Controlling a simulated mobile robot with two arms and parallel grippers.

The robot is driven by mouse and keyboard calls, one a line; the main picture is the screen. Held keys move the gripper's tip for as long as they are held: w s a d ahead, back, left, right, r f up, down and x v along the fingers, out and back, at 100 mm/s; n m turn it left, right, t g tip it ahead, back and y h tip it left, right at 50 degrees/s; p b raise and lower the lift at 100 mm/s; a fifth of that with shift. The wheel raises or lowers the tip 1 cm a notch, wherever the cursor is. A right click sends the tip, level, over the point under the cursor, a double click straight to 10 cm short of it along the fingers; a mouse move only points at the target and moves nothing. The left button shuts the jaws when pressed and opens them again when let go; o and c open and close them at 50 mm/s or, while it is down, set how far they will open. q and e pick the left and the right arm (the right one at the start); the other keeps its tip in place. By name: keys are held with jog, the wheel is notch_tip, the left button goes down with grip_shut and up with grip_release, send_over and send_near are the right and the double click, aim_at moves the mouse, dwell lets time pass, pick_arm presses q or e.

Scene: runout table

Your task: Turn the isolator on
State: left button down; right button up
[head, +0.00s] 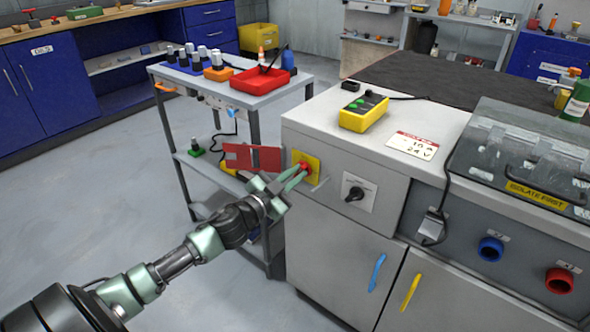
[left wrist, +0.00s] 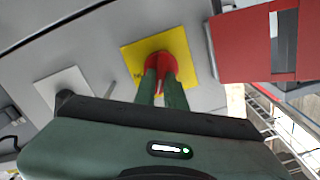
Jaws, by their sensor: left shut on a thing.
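The isolator is a red knob (head: 305,167) on a yellow plate (head: 313,160) on the side of the grey cabinet. My left gripper (head: 303,171) reaches it from the left, with its green fingers shut on the red knob. In the left wrist view the knob (left wrist: 163,62) sits between the fingertips, in the middle of the yellow plate (left wrist: 186,40). The fingers hide part of the knob, so I cannot tell its turned position. My right gripper is not in view.
A red panel (head: 252,158) stands just left of the yellow plate. A black rotary switch (head: 355,193) on a white plate is to the right. A grey trolley (head: 262,88) stands behind my left arm. The floor at left is clear.

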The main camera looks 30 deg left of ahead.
pick_arm(q)
jog(key=shift+d+f+m+p, duration=0.2)
jog(key=shift+m+p, duration=0.4)
jog(key=shift+m, duration=2.45)
jog(key=shift+d+f+m+p, duration=0.15)
jog(key=shift+m+p, duration=0.45)
jog(key=shift+m, duration=2.45)
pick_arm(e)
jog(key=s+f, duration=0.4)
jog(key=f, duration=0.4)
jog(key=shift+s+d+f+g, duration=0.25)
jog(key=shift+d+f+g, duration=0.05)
pick_arm(q)
jog(key=c, duration=1.5)
grip_release()
jog(key=shift+a, duration=0.1)
